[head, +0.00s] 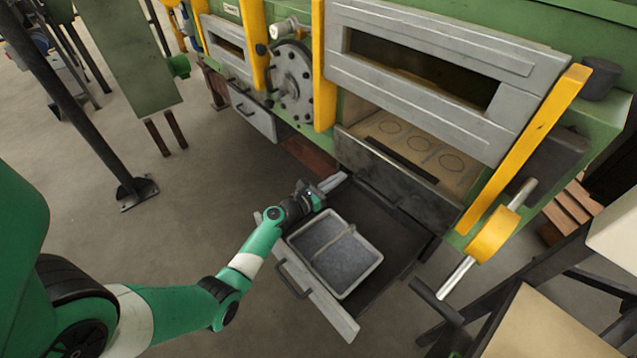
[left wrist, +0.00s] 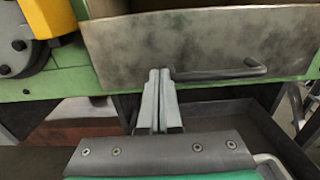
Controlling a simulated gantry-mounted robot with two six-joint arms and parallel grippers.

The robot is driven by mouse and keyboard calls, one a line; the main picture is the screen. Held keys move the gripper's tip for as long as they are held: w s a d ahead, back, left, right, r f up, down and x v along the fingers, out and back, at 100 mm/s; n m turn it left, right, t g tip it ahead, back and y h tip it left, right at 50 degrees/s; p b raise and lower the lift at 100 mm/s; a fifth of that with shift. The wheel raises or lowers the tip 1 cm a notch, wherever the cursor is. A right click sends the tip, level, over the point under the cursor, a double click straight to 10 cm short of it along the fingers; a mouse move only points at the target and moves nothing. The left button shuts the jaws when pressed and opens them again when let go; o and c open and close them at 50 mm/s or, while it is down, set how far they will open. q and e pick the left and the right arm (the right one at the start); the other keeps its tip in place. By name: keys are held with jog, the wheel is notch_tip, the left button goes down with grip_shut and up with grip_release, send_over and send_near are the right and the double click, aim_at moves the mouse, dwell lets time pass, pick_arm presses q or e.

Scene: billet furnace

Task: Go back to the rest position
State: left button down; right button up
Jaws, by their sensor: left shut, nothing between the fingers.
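My left arm, green and white, reaches in from the left in the head view. Its gripper (head: 326,191) is over the left edge of the pulled-out drawer (head: 391,232), beside the grey bin. In the left wrist view the left gripper (left wrist: 160,75) has its two fingers together with nothing between them. The fingertips point at the dark metal flap (left wrist: 200,45) with a bar handle (left wrist: 222,73); whether they touch it I cannot tell. My right gripper does not show in either view.
A grey two-compartment bin (head: 367,275) sits in the drawer. The green furnace with its grey door (head: 430,70) stands behind. A black post (head: 75,105) stands at left. The floor between is clear.

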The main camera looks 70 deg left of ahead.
pick_arm(q)
jog(key=p+v, duration=0.1)
jog(key=v, duration=0.5)
jog(key=shift+s+r, duration=0.15)
jog(key=shift+r, duration=0.1)
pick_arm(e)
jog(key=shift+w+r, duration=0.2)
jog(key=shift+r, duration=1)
pick_arm(q)
jog(key=shift+d, duration=0.1)
